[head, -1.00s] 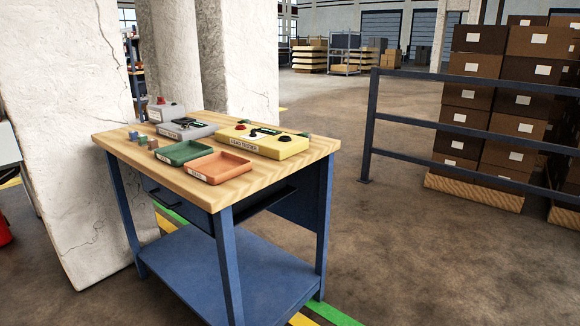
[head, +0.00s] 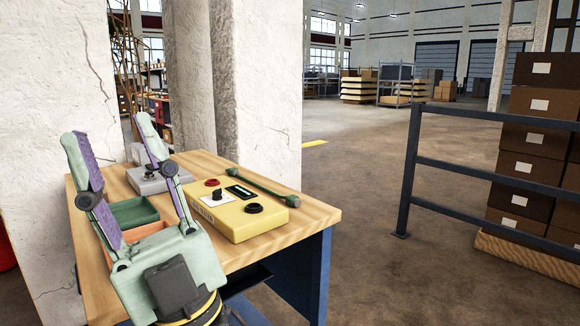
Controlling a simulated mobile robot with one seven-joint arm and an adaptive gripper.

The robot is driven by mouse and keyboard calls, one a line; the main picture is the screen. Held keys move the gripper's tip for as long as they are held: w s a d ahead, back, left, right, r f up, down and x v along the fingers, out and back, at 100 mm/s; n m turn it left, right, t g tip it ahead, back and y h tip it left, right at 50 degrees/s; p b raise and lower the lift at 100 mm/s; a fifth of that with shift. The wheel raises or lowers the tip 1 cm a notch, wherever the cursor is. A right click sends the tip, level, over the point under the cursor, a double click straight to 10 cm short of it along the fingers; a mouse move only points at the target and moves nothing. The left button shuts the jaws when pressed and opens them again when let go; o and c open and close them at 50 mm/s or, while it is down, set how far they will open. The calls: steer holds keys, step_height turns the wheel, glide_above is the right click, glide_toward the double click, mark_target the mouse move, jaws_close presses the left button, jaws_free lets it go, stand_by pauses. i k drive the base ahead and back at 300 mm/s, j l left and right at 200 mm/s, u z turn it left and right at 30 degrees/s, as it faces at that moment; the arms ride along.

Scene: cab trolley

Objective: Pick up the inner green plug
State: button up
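A dark green lead (head: 262,186) lies along the back edge of the wooden table (head: 312,215), behind the yellow tester box (head: 245,220). One green plug end (head: 231,172) is at its left and another green end (head: 292,200) at its right, by the box's right corner. Which end is the inner plug I cannot tell. My gripper (head: 107,130) stands at the left in the head view, its two pale green fingers with purple pads spread wide apart. It is open, with nothing between the fingers. It looks to be in front of the trays, apart from the lead.
The yellow box carries a red button, a black knob, a dark display and a black button. A green tray (head: 132,211), an orange tray (head: 152,238) and a grey box (head: 160,179) are partly behind my gripper. A pillar (head: 250,85) stands behind the table; a railing (head: 408,175) is at right.

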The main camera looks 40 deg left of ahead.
mark_target(231, 172)
steer(key=i+j+z, duration=0.1)
steer(key=i+z, duration=0.3)
steer(key=i, duration=1.05)
steer(key=i+u, duration=0.15)
steer(key=i, duration=0.6)
steer(key=i+l+u, duration=0.1)
steer(key=i, duration=0.6)
steer(key=i+u, duration=0.65)
steer(key=u, duration=0.15)
steer(key=i+l+u, duration=0.15)
steer(key=i+u, duration=0.15)
steer(key=u, duration=0.15)
steer(key=i+u, duration=0.2)
steer(key=u, duration=0.3)
steer(key=i+l+u, duration=0.1)
steer(key=u, duration=0.35)
steer(key=i+l+u, duration=0.15)
steer(key=u, duration=0.35)
steer(key=i+l+u, duration=0.2)
steer(key=u, duration=0.2)
steer(key=i+l+u, duration=0.45)
steer(key=u, duration=0.3)
steer(key=i+l+u, duration=0.35)
steer(key=i+j, duration=0.6)
steer(key=k+j, duration=0.05)
steer(key=j, duration=0.05)
